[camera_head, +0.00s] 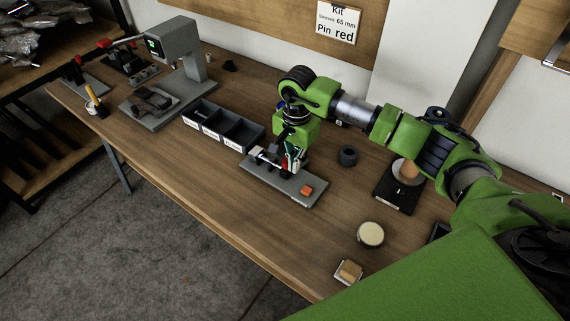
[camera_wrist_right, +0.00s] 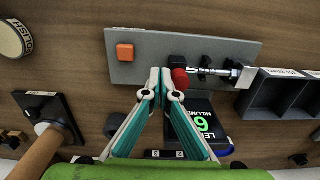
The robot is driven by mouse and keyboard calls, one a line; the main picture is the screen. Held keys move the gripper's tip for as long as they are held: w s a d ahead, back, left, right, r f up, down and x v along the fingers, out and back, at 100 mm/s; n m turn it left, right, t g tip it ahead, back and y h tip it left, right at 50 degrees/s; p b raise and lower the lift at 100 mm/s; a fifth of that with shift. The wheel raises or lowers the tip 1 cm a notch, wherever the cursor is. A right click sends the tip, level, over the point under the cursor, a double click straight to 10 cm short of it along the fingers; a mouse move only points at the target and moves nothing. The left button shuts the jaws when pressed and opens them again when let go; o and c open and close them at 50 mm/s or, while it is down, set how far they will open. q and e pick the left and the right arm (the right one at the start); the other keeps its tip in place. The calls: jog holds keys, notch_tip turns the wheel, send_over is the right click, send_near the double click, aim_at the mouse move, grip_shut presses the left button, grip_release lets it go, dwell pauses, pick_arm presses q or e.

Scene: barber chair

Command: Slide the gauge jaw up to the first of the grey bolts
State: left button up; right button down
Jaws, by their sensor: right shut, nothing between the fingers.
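The gauge is a grey plate (camera_head: 315,196) on the bench with an orange square button and a red ball knob (camera_wrist_right: 180,79). In the right wrist view the plate (camera_wrist_right: 140,72) also carries a dark block beside the knob and a silver bolt-like rod (camera_wrist_right: 207,72) reaching to a metal block (camera_wrist_right: 243,76); I cannot tell if the rod touches both ends. In the head view the right gripper (camera_head: 290,165) hides part of the gauge.
A dark divided bin (camera_head: 243,131) with white labels stands left of the gauge. A grey press (camera_head: 180,55) stands farther left. A black ring (camera_head: 348,155), a round pale-topped pot (camera_head: 371,234) and a wooden-handled stamp (camera_head: 407,172) lie to the right.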

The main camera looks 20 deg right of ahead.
jog(key=shift+s+d, duration=0.15)
jog(key=shift+s, duration=0.1)
jog(key=shift+r, duration=0.25)
notch_tip(320, 180, up, 8)
jog(key=p, duration=0.4)
jog(key=shift+f, duration=0.25)
jog(key=shift+s+f, duration=0.1)
